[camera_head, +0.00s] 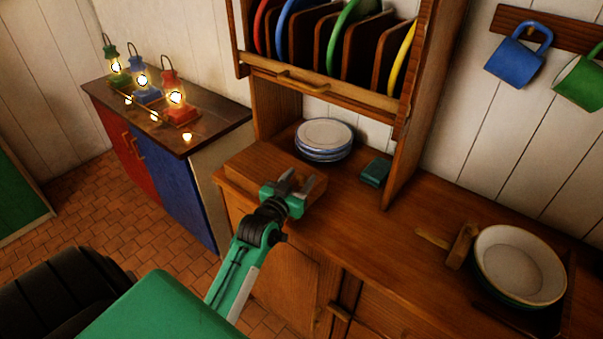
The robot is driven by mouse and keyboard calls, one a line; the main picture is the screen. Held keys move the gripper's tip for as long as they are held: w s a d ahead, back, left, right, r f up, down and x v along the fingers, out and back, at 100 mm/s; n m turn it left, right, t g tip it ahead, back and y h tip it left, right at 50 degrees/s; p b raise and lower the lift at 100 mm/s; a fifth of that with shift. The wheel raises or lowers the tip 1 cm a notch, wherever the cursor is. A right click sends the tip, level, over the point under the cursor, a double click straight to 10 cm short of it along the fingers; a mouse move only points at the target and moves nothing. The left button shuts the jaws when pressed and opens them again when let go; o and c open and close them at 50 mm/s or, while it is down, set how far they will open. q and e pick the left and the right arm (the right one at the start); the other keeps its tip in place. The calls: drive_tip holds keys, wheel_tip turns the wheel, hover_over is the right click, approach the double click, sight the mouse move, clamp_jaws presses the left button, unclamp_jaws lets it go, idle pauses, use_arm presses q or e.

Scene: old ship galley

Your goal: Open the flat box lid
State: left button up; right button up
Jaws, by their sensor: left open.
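The flat wooden box (256,163) sits on the wooden counter near its left end, and its lid looks closed. My left gripper (298,180) is over the box's right part, with its two fingers apart and nothing between them. The gripper and wrist hide part of the box's front and right side. I cannot tell whether the fingers touch the lid. My right gripper is not in view.
A stack of plates (324,136) stands behind the box, and a small green item (376,172) lies right of them. A plate rack (330,80) overhangs the counter. Bowls (519,265) stand at the right. Lit lanterns (142,85) stand on the left cabinet.

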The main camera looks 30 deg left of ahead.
use_arm(q)
drive_tip(key=shift+w+a, duration=0.1)
drive_tip(key=shift+w, duration=0.65)
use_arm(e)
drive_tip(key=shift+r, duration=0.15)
use_arm(q)
drive_tip(key=shift+c, duration=0.2)
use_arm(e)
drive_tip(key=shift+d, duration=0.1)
